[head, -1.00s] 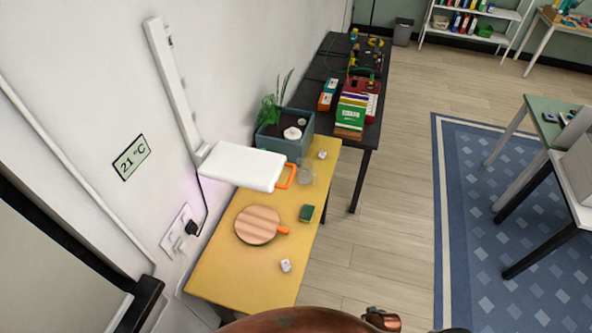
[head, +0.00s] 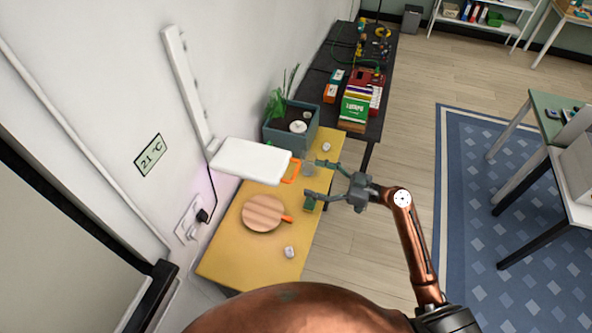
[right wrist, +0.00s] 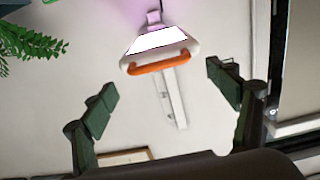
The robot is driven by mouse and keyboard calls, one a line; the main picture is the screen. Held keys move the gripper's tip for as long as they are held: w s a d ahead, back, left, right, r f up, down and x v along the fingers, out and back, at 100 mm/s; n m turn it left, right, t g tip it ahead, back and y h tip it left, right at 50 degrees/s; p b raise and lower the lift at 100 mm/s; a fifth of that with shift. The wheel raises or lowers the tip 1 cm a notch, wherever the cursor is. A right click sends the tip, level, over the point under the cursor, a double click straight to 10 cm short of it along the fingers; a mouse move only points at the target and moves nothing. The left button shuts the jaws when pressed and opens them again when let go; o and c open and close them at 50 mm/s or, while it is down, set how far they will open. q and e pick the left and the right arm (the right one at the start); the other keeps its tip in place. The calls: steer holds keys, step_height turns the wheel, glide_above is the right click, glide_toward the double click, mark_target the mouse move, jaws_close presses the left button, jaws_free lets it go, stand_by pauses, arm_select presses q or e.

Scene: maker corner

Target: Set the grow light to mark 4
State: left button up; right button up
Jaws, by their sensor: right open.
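The grow light is a white flat panel (head: 250,160) on an arm that comes from a white vertical rail (head: 187,88) on the wall. An orange handle (head: 291,170) sits at the panel's free end. In the right wrist view the lit panel (right wrist: 158,41) and its orange handle (right wrist: 158,63) face me, with the rail behind. My right gripper (head: 312,179) is open and empty, just to the right of the handle, with its fingers pointing at it. No mark numbers can be read on the rail. My left gripper is not in view.
A dark table (head: 373,128) with books stands behind.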

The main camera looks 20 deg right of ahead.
mark_target(295, 171)
steer(key=shift+p+x, duration=1.25)
steer(key=shift+x, duration=2.1)
steer(key=shift+w, duration=0.1)
steer(key=shift+c, duration=0.4)
steer(key=c, duration=1.3)
steer(key=shift+c, duration=0.2)
